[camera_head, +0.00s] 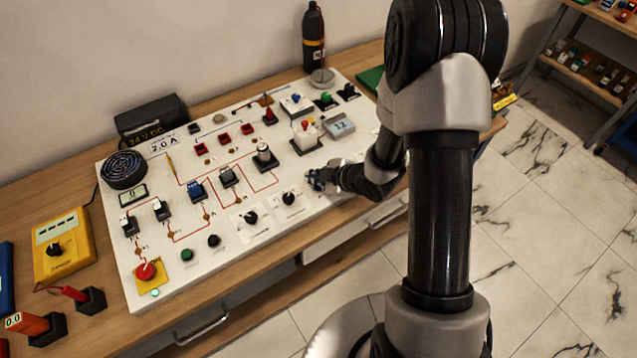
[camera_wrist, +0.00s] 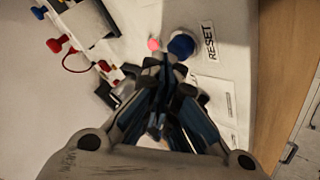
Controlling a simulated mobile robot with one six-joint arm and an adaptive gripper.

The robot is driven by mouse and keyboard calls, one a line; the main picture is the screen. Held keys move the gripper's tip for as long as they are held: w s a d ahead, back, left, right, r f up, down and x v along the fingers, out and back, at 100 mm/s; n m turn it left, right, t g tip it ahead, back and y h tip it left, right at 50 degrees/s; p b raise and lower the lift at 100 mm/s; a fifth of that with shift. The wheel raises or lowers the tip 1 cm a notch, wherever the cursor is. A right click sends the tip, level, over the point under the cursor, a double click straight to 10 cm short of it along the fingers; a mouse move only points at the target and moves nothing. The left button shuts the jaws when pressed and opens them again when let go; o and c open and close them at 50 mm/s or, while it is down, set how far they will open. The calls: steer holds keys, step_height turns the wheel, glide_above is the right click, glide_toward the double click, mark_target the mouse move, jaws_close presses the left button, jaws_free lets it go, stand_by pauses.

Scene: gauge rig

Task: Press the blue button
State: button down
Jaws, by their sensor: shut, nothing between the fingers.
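The blue button (camera_wrist: 181,46) shows in the wrist view as a round blue cap on the white panel, beside a label reading RESET (camera_wrist: 209,42). My gripper (camera_wrist: 165,62) is shut and empty; its fingertips appear just below and left of the button in that view. I cannot tell whether they touch it. In the head view my gripper (camera_head: 312,181) is low over the right part of the white panel (camera_head: 265,262), near its front edge. I cannot make out the blue button there; my gripper and arm cover that area.
A small pink-red lamp (camera_wrist: 153,44) sits beside the button. Knobs (camera_head: 289,198), a red mushroom button (camera_head: 146,271) and a grey meter (camera_head: 339,125) stand on the panel. A yellow multimeter (camera_head: 62,246) is at left. Wires and red plugs (camera_wrist: 54,45) show at the wrist view's upper left.

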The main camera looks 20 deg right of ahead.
mark_target(317, 186)
steer(key=shift+f+b, duration=0.45)
stand_by(0.3)
stand_by(0.3)
steer(key=shift+r+p, duration=0.7)
steer(key=shift+r, duration=0.25)
steer(key=shift+r+p, duration=1.95)
steer(key=shift+r, duration=0.6)
